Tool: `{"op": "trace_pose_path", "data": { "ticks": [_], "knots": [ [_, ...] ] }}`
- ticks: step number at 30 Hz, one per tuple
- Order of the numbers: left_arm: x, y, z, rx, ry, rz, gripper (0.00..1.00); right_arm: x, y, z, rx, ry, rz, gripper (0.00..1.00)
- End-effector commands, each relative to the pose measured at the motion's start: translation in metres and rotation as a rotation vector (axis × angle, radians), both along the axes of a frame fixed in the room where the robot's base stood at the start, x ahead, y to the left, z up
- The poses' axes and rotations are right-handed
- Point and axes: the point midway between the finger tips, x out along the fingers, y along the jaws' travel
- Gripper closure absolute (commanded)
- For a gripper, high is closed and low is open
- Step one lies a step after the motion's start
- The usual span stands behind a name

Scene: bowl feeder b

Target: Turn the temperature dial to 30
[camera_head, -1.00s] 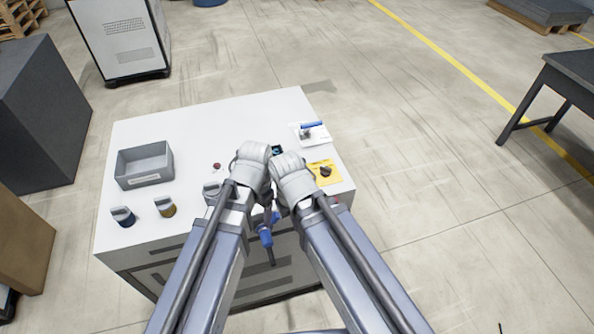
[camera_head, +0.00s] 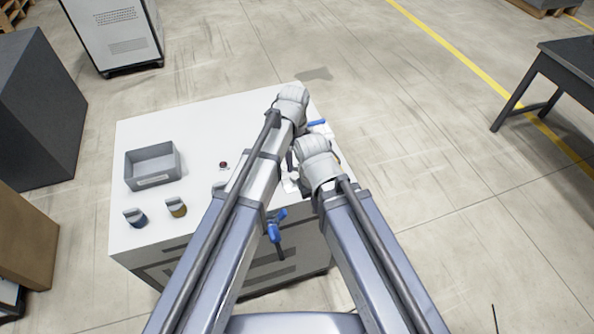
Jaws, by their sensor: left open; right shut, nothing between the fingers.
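I cannot make out a temperature dial or its scale; the panel's right part is largely hidden by my arms. My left gripper (camera_head: 291,98) is at the far right part of the white cabinet top (camera_head: 200,132), with its fingers hidden below the wrist. My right gripper (camera_head: 314,152) is nearer, over the right side of the top, its tips mostly hidden. The left is open and the right is shut with nothing held. A small dark red knob or button (camera_head: 223,165) sits left of my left arm.
A grey open bin (camera_head: 152,165) stands on the top's left. A blue lever (camera_head: 317,123) shows beside my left wrist. A blue-handled fitting (camera_head: 276,230) shows between my arms. A dark table (camera_head: 570,62) stands right.

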Motion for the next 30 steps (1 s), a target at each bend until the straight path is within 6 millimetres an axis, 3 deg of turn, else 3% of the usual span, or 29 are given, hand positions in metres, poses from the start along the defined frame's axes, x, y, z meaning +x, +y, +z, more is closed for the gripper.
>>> {"op": "trace_pose_path", "data": {
  "ticks": [8, 22, 30],
  "knots": [
    [0.000, 0.000, -0.015, 0.000, 0.000, 0.002, 0.30, 0.000, 0.000, -0.015, 0.000, 0.000, 0.000, 1.00],
    [0.000, 0.000, -0.071, 0.000, 0.000, 0.003, 0.30, 0.000, 0.000, -0.072, 0.000, 0.000, -0.002, 1.00],
    [0.000, 0.000, -0.079, 0.000, 0.000, 0.003, 0.30, 0.000, 0.000, -0.079, 0.000, 0.000, -0.003, 1.00]
  ]
}}
